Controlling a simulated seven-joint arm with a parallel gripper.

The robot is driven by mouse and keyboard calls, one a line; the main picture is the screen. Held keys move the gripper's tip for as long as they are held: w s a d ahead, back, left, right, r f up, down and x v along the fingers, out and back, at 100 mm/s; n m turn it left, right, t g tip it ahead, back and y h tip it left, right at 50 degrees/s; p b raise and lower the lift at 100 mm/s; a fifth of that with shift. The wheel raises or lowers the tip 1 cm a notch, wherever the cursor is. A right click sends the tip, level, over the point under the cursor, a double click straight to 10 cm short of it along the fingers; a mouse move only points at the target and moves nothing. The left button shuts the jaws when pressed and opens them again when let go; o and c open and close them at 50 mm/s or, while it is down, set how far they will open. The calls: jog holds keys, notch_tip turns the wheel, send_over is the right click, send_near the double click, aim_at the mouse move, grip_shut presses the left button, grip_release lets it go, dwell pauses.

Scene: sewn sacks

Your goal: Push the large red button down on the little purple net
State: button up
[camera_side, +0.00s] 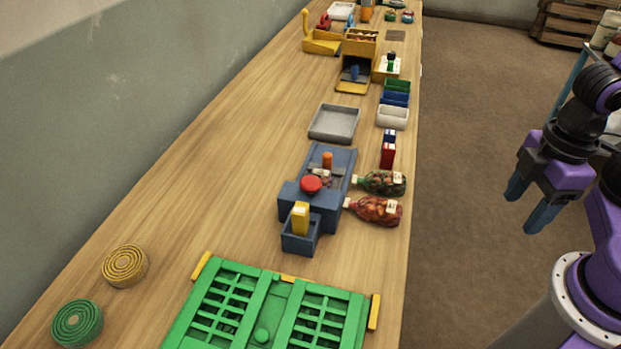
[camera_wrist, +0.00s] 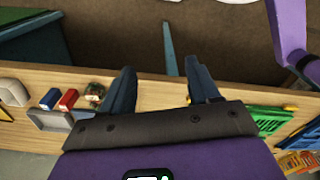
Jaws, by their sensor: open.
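A large round red button (camera_side: 311,184) sits on top of a blue press-like device (camera_side: 340,168) on the wooden bench. A small item with a white label (camera_side: 320,175) lies just behind the button; I cannot tell what it is. Two net bags lie to the right of the device: one with green netting (camera_side: 383,183) and one red-orange (camera_side: 377,210). I cannot make out a purple net. My gripper (camera_side: 528,205) is open and empty, off the bench's right side and apart from the device. In the wrist view its two fingers (camera_wrist: 160,70) are spread, with nothing between them.
A yellow block (camera_side: 300,217) stands in a blue bin (camera_side: 300,241) at the device's front. A grey tray (camera_side: 333,123), a red box (camera_side: 388,155) and coloured bins (camera_side: 393,116) are behind. A green grate (camera_side: 265,310) and two coils (camera_side: 125,266) are in front.

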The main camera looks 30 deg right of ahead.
jog(key=shift+w+a, duration=0.15)
jog(key=c, duration=0.9)
jog(key=shift+m+h, duration=0.4)
jog(key=shift+m, duration=0.2)
jog(key=w+a+r, duration=0.1)
jog(key=w+a, duration=0.3)
jog(key=w+a+r, duration=0.1)
jog(key=w+a, duration=0.4)
jog(key=w+a+r, duration=0.1)
jog(key=w+a, duration=0.3)
jog(key=w, duration=0.1)
jog(key=shift+w+a+r, duration=0.15)
jog(key=shift+r, duration=0.1)
grip_shut()
jog(key=m+g, duration=0.1)
send_near(311, 181)
jog(key=shift+a+r+h, duration=0.3)
jog(key=shift+f, duration=0.1)
jog(key=shift+s+d+f, duration=0.1)
jog(key=shift+d+f, duration=0.05)
jog(key=shift+f, duration=1.55)
jog(key=shift+s+d+f, duration=0.15)
jog(key=shift+f, duration=1.6)
